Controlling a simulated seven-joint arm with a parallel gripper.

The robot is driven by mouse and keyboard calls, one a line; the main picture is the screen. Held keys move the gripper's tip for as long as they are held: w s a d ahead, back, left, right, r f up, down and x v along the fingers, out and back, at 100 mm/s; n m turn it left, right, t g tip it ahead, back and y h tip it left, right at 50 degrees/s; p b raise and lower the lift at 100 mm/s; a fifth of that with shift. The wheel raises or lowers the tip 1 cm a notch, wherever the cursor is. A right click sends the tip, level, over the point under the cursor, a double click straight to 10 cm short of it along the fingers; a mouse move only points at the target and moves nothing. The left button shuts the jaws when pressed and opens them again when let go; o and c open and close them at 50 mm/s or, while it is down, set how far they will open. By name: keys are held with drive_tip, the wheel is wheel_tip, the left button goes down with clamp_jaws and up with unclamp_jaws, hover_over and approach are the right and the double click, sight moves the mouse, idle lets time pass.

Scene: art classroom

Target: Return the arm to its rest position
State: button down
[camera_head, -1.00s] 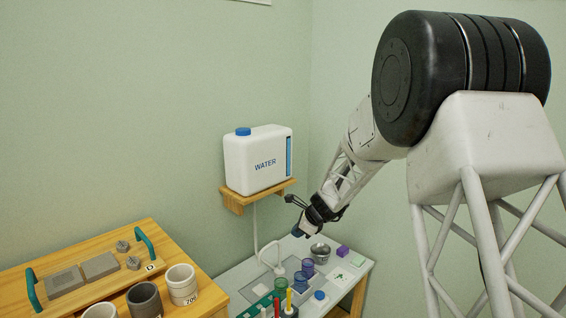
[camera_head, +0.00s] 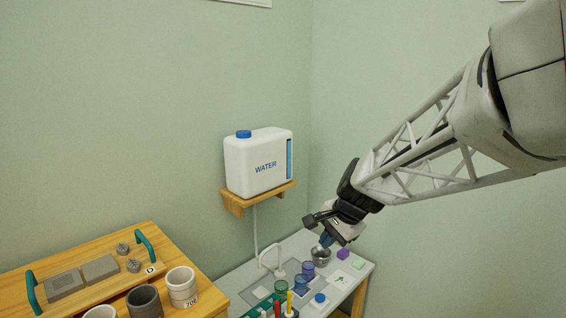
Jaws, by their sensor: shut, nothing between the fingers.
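My gripper (camera_head: 326,240) is at the end of my arm, which reaches in from the right side of the head view. It is shut and no object shows in it. It points down in front of the small metal bowl (camera_head: 320,257) on the grey-white table (camera_head: 240,285), partly covering the bowl. I cannot tell how high above the bowl it is.
The table also holds a purple block (camera_head: 343,254), a blue-purple cup (camera_head: 307,269), a green cup (camera_head: 281,288) and a tap (camera_head: 272,256). A water tank (camera_head: 258,162) sits on a wall shelf (camera_head: 262,197). A wooden table (camera_head: 205,300) with pots is at left.

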drive_tip(key=s+d+n+h, duration=0.1)
drive_tip(key=s+d+n, duration=0.1)
drive_tip(key=s, duration=0.7)
drive_tip(key=s+d+r+n+h, duration=0.1)
drive_tip(key=s+d+n, duration=0.2)
drive_tip(key=s, duration=0.6)
drive_tip(key=s+d+r+n+h, duration=0.1)
drive_tip(key=s+n, duration=0.3)
drive_tip(key=s, duration=0.5)
drive_tip(key=shift+s+d+n+h, duration=0.4)
drive_tip(key=shift+d+h, duration=0.2)
drive_tip(key=shift+d, duration=0.2)
